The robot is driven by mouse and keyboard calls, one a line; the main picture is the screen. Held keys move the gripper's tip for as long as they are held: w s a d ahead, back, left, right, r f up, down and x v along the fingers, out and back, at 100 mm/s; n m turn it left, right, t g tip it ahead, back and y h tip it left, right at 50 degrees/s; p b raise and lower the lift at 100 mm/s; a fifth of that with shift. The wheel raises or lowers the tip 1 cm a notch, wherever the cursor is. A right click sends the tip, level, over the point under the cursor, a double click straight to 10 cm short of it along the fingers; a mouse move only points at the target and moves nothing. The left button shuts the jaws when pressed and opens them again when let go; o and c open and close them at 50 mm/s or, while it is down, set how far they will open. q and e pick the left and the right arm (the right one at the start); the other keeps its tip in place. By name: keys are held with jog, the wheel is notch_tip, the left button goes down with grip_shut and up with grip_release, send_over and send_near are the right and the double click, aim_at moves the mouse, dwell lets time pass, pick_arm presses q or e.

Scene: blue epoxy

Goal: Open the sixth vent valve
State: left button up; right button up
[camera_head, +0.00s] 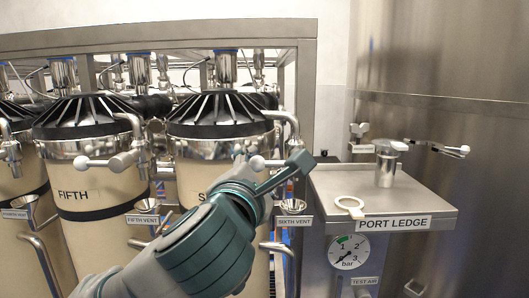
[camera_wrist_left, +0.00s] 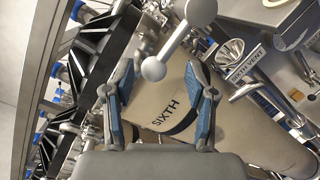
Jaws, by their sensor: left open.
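The sixth cylinder (camera_head: 190,185) is cream with a black ribbed top; my left arm covers most of its label, which reads SIXTH in the left wrist view (camera_wrist_left: 166,112). Its vent valve handle (camera_head: 257,163) shows a white ball end just above my gripper; the rest is partly hidden. In the left wrist view the handle is a bar (camera_wrist_left: 176,42) with a white ball at each end. My left gripper (camera_head: 290,170) is open and empty. Its fingers (camera_wrist_left: 160,80) stand either side of the nearer ball in the picture; I cannot tell whether they touch it.
The SIXTH VENT label (camera_head: 294,221) sits below a small steel funnel (camera_head: 292,206). The fifth cylinder (camera_head: 95,190) stands to the left with its own white-ended handle (camera_head: 100,162). The port ledge (camera_head: 435,207) on the right carries a white ring (camera_head: 349,205) and a steel fitting (camera_head: 387,165).

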aim_at(257, 168)
pick_arm(q)
jog(key=shift+w+a+r+p, duration=0.15)
jog(key=shift+w+p, duration=0.25)
jog(key=shift+w, duration=0.8)
jog(key=shift+w+a, duration=0.2)
jog(key=shift+w, duration=0.4)
jog(key=shift+d, duration=0.1)
jog(key=shift+d, duration=0.3)
jog(key=c, duration=0.7)
grip_shut()
